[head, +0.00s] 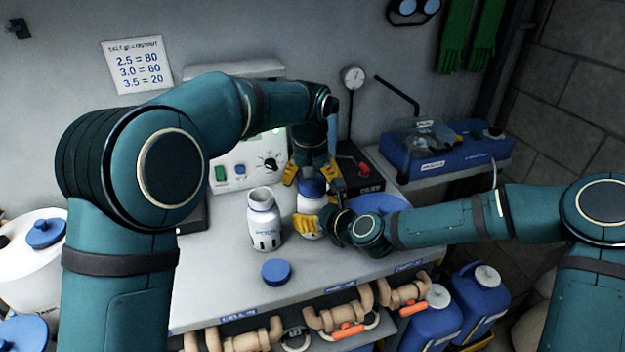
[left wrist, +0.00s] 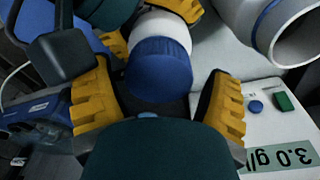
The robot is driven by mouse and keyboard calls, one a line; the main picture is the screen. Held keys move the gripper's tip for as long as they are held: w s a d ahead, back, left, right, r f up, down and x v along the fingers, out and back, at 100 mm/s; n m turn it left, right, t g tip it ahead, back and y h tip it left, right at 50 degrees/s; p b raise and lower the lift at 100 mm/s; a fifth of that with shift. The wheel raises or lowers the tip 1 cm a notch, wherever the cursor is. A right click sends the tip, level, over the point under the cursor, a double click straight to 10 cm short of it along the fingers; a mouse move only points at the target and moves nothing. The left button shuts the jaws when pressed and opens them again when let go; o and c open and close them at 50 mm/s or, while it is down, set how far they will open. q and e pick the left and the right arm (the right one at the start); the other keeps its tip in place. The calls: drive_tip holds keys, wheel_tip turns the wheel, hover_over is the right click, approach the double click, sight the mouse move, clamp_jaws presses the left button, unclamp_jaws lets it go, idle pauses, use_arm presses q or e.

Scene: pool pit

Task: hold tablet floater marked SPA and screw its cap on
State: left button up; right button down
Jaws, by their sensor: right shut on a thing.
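A white tablet floater (head: 311,203) with a blue cap (head: 313,187) on its top is in my right gripper (head: 318,222), whose yellow fingers are shut around its body. My left gripper (head: 311,172) is above it, pointing down. In the left wrist view its yellow fingers (left wrist: 158,105) are open, spread on either side of the blue cap (left wrist: 158,70), with a gap at the right. A second white floater (head: 263,222), uncapped, stands upright to the left. A loose blue cap (head: 276,272) lies in front. No marking shows on the held floater; the standing one's is too small to read.
The grey counter (head: 220,285) is clear at the front left. A white control box (head: 238,165) stands behind the floaters. A blue case (head: 440,150) is at the back right. Pipes with orange-handled valves (head: 345,330) run below the front edge.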

use_arm(q)
drive_tip(key=shift+d+r, duration=0.15)
drive_tip(key=shift+r, duration=2.2)
drive_tip(key=n, duration=0.4)
drive_tip(key=shift+r, duration=0.35)
drive_tip(key=n, duration=0.4)
drive_tip(key=shift+r+g, duration=0.3)
drive_tip(key=shift+r, duration=0.05)
drive_tip(key=n, duration=0.2)
drive_tip(key=r+n, duration=0.1)
drive_tip(key=n, duration=0.3)
drive_tip(key=shift+r+n+g, duration=0.25)
drive_tip(key=shift+n+g, duration=0.05)
drive_tip(key=shift+f, duration=0.15)
drive_tip(key=shift+f, duration=3.9)
